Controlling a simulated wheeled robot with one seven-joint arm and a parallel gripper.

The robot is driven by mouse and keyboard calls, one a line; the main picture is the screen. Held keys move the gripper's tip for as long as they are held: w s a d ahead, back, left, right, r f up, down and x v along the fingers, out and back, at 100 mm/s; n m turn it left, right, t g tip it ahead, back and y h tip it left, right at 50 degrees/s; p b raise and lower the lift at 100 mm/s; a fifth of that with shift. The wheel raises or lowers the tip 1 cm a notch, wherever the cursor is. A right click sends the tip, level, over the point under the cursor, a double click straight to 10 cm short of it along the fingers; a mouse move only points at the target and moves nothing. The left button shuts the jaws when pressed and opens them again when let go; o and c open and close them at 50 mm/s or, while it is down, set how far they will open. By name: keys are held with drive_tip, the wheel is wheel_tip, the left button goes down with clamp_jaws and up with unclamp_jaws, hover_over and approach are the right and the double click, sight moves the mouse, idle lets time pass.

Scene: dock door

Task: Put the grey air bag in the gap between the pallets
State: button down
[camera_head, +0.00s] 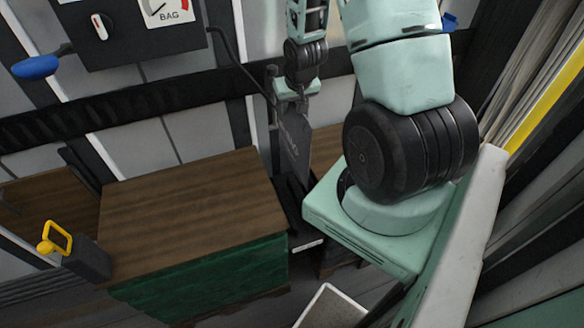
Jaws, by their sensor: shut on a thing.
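My gripper (297,92) is shut on the top of the grey air bag (294,145), which hangs below it, roughly upright with faint lettering on its face. The bag is just past the right side of the near pallet load (190,205), which has a brown wooden top and a green side. A second brown load (325,150) shows partly on the right, mostly behind my arm. The bag's lower end is at the dark gap between the two loads. I cannot tell how deep it sits, and the fingertips are small in view.
A dark panel with a gauge marked BAG (167,10) and a blue-handled lever (37,67) is at the upper left. A yellow handle (56,240) stands at the near load's left corner. A white-rimmed tray (330,308) is at the bottom. A dark rail crosses the wall behind.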

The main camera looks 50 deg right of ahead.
sight(292, 158)
wheel_tip(292, 158, down, 22)
drive_tip(key=b, duration=2)
drive_tip(key=shift+r, duration=0.15)
wheel_tip(292, 158, down, 7)
drive_tip(key=b, duration=0.6)
drive_tip(key=shift+f+b, duration=0.5)
drive_tip(key=c, duration=1)
unclamp_jaws()
drive_tip(key=shift+o, duration=0.2)
drive_tip(key=p+v, duration=0.3)
drive_tip(key=v, duration=1.4)
drive_tip(key=shift+s+r, duration=0.1)
drive_tip(key=shift+r, duration=0.15)
